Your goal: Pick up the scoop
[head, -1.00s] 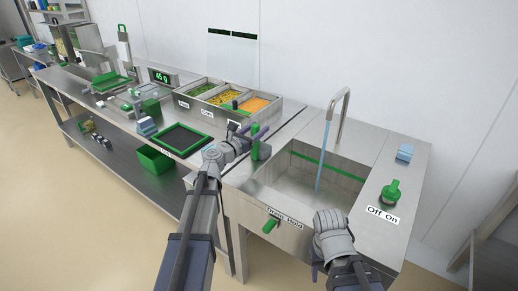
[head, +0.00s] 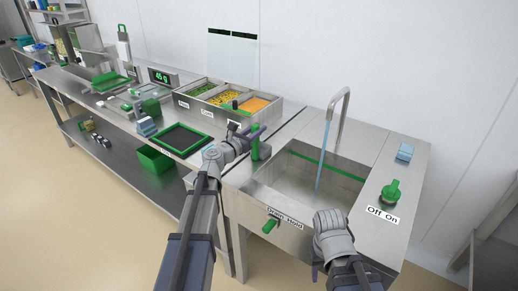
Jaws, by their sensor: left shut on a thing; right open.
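The scoop (head: 255,149) appears as a small green upright piece by the left edge of the sink. My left gripper (head: 251,136) is shut on it, at the counter's right end. The gripper hides much of it, and I cannot tell whether it touches the surface below. My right gripper (head: 318,270) is low in front of the sink, fingers downward, open and empty, and partly hidden by its own wrist.
Food bins (head: 216,104) stand behind my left gripper, with a dark-tipped thing (head: 235,104) among them. A green-framed black mat (head: 182,139) lies to the left. The sink (head: 300,176) has water running from its tap (head: 344,104). A green knob (head: 392,191) is at right.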

